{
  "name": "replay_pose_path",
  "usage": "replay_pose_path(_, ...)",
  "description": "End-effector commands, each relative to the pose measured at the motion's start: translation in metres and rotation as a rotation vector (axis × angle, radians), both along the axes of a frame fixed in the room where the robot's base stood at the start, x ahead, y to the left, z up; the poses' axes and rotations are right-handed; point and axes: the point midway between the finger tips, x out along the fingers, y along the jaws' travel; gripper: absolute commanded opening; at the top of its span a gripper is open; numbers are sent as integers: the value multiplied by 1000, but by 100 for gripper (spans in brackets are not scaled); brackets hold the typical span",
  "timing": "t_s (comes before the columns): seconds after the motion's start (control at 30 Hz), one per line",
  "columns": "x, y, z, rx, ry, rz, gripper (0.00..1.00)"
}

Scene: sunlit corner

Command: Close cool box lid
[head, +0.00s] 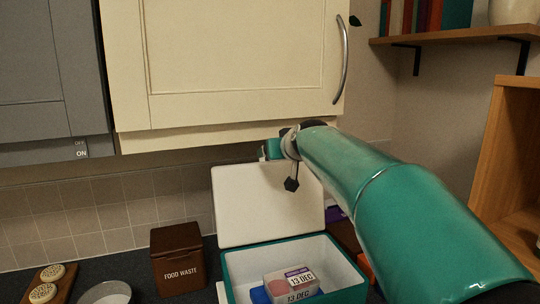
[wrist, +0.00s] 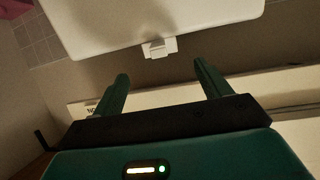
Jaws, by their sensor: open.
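The cool box (head: 230,274) is teal with a white inside, and stands open on the dark worktop in the head view. Its white lid (head: 262,205) stands raised at the back of the box. My arm reaches in from the right, and its end is at the lid's top edge; the fingers do not show clearly there. In the wrist view my gripper (wrist: 160,75) is open, with nothing between its fingers. The lid (wrist: 110,20) fills the top of that view. A small white catch (wrist: 160,47) on its edge lies just beyond the gap between the fingertips.
A pink and white pack (head: 287,280) labelled 13 DEC and a blue item lie in the box. A brown food waste bin (head: 178,258) stands to its left. A cream wall cupboard (head: 235,60) hangs close above the lid. A wooden shelf unit (head: 510,150) stands at right.

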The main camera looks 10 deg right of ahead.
Motion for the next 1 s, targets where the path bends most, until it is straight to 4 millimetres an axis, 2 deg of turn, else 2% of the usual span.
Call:
replay_pose_path(0.2,41,5,-18,0,3,2,76)
replay_pose_path(0.4,69,7,-28,0,2,2,76)
replay_pose_path(0.6,80,8,-32,0,1,3,76)
replay_pose_path(0.83,80,8,-32,0,1,3,76)
replay_pose_path(1.0,80,8,-32,0,1,3,43)
